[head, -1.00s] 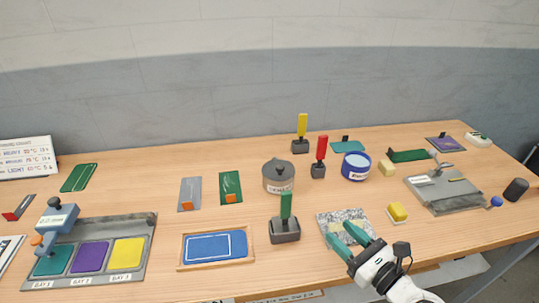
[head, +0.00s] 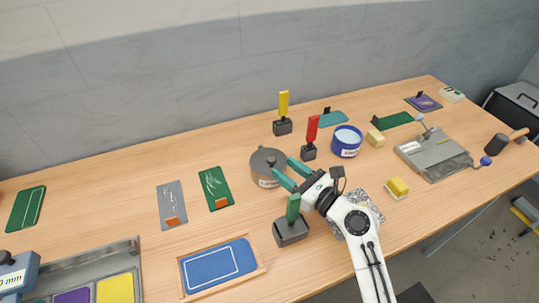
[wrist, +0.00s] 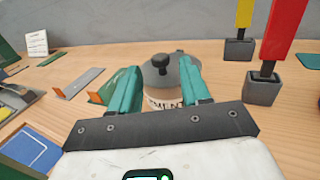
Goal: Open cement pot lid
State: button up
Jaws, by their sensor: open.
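The cement pot (head: 266,181) is a tan pot with a printed label, standing on the table in the middle of the head view. Its grey lid (head: 262,158) is on it, with a dark round knob on top. In the wrist view the lid (wrist: 158,78) and knob show straight ahead, between my fingers. My gripper (head: 286,173) has green fingers, spread open and empty, at the right side of the pot. I cannot tell whether the fingers touch the pot. They hide part of its right side.
A green-handled tool in a dark block (head: 291,229) stands close in front of my gripper. A red-handled one (head: 310,140) and a yellow-handled one (head: 283,115) stand behind. A blue tub (head: 347,142) is to the right. Green and grey cards lie left of the pot.

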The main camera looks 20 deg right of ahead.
aim_at(272, 159)
jog(key=x, duration=0.6)
grip_shut()
dwell(0.4)
